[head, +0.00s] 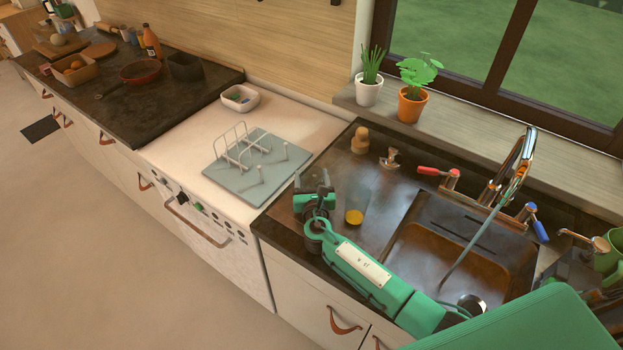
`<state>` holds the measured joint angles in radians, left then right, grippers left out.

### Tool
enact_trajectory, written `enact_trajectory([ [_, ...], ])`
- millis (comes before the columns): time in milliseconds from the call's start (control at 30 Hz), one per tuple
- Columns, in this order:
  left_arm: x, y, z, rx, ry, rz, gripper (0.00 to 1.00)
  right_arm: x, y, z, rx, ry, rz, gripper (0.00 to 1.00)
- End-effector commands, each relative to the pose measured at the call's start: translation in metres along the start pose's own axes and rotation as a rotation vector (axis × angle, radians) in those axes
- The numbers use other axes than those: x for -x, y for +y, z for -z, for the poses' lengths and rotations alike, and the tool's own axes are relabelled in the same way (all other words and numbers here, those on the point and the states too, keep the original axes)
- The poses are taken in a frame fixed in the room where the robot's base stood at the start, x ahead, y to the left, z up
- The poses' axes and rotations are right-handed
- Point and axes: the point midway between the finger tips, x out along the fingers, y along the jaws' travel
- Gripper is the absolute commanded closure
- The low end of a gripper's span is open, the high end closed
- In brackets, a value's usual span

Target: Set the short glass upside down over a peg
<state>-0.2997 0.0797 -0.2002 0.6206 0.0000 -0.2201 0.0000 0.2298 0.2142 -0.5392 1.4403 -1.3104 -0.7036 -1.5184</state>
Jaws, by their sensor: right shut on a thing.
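My right gripper (313,192) is over the dark counter at its left end, beside the pale stove top. Its fingers are shut on a clear thing, taken to be the short glass, which is hardly visible between them. The grey drying mat (225,176) lies up and left of the gripper. It carries upright white pegs, one at its right (285,150) and another nearer the front (262,173); both look bare. A clear glass with yellow at its base (355,214) stands just right of the gripper, apart from it. My left gripper is out of view.
A wire rack (241,146) stands on the mat's far left part. A white tub (240,98) sits behind the mat. The sink (440,255) and tap (515,165) are at the right. A wooden shaker-like object (360,140) stands near the sill. The pale surface around the mat is clear.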

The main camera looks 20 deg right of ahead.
Motion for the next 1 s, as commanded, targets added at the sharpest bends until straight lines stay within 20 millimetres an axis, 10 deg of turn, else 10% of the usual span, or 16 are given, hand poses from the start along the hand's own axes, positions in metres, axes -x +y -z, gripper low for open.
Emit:
enact_trajectory([
  [400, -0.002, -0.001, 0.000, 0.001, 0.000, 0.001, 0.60, 0.000, 0.000, 0.006, -0.001, -0.002, -0.001, 0.66],
  [433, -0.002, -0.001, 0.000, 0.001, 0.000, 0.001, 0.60, 0.000, 0.000, 0.007, 0.000, -0.001, -0.001, 0.36],
  [533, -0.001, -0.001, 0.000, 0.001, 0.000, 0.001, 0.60, 0.000, 0.000, 0.006, 0.000, -0.001, -0.001, 0.17],
  [1000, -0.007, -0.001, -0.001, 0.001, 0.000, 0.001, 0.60, 0.010, 0.000, 0.009, 0.000, -0.001, -0.002, 0.17],
])
